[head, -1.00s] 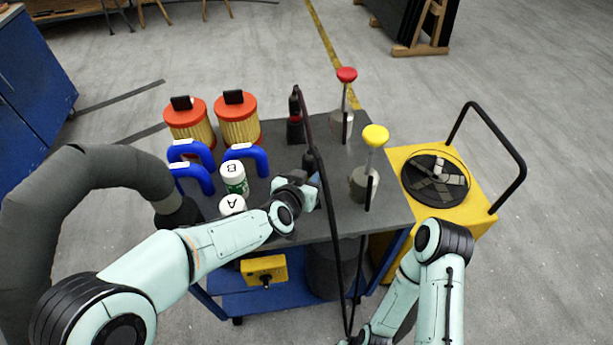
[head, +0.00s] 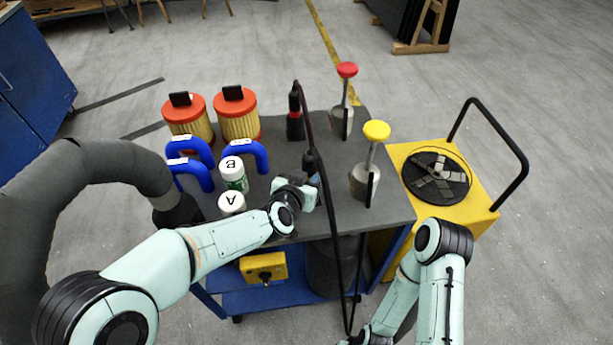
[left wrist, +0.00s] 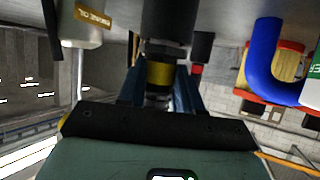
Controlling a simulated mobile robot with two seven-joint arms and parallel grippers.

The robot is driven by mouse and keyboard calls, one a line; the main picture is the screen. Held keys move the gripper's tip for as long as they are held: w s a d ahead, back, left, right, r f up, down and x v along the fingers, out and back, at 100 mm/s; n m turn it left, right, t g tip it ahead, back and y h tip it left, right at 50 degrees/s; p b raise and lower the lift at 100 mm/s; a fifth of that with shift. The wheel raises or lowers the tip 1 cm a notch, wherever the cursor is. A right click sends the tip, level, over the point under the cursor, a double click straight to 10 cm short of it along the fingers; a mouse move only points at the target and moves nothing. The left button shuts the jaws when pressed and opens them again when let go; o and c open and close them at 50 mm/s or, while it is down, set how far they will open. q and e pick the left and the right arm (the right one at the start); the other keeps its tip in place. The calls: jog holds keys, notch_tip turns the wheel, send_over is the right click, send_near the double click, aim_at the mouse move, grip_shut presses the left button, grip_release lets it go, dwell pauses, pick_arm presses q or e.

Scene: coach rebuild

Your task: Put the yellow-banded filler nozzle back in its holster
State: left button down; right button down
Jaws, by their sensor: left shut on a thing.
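The filler nozzle, black with a yellow band (left wrist: 159,76), stands between the fingers of my left gripper (left wrist: 160,92) in the left wrist view. In the head view my left gripper (head: 312,186) is shut around the dark nozzle (head: 309,163), low over the front part of the grey cart top. The nozzle's lower end is hidden behind the hand. A red-banded black nozzle (head: 295,122) stands upright farther back. I cannot make out an empty holster. My right wrist (head: 376,335) is at the bottom edge, with its gripper mostly cut off.
Black hoses (head: 334,215) hang in front of the cart top (head: 275,160). A yellow-topped can (head: 361,185) is close right; a red-topped one (head: 341,122) stands behind. White-capped bottles (head: 234,173), blue hoses (head: 247,148) and orange filters (head: 238,118) are left. A yellow cart (head: 480,215) stands right.

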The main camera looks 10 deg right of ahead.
pick_arm(q)
jog(key=shift+f, duration=0.5)
jog(key=shift+c, duration=1.5)
grip_release()
jog(key=shift+s+f, duration=0.1)
jog(key=shift+f, duration=0.05)
jog(key=shift+s+a+r, duration=0.15)
jog(key=shift+r, duration=0.15)
jog(key=p+v, duration=0.1)
jog(key=v, duration=0.6)
jog(key=shift+s+p, duration=0.2)
jog(key=shift+p, duration=0.2)
jog(key=shift+a+r, duration=0.1)
jog(key=shift+r, duration=0.05)
